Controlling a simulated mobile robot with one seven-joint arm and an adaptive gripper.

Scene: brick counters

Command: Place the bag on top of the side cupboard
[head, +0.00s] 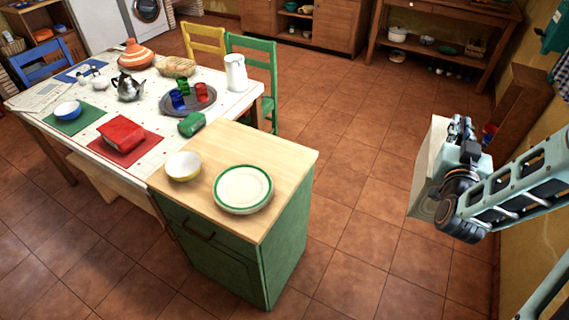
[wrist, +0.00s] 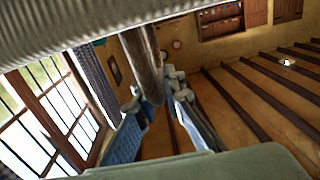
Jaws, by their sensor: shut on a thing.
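My gripper (head: 457,140) is at the right of the head view, shut on a pale cream bag (head: 428,165) held up above the floor. In the wrist view the two blue fingers (wrist: 155,125) close around a dark strap or handle (wrist: 143,60). A pale ribbed surface across the top there seems to be part of the bag. A green cupboard (head: 290,225) with a light wooden top stands left of my gripper, well apart from it. A brown wooden cupboard (head: 520,115) stands behind my gripper by the right wall. I cannot tell which is the side cupboard.
On the green cupboard's top are a green-rimmed plate (head: 243,188) and a yellow bowl (head: 183,166). A laid table (head: 60,133) adjoins it, with yellow and green chairs (head: 250,60). Tiled floor (head: 355,190) lies clear between the green cupboard and my gripper.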

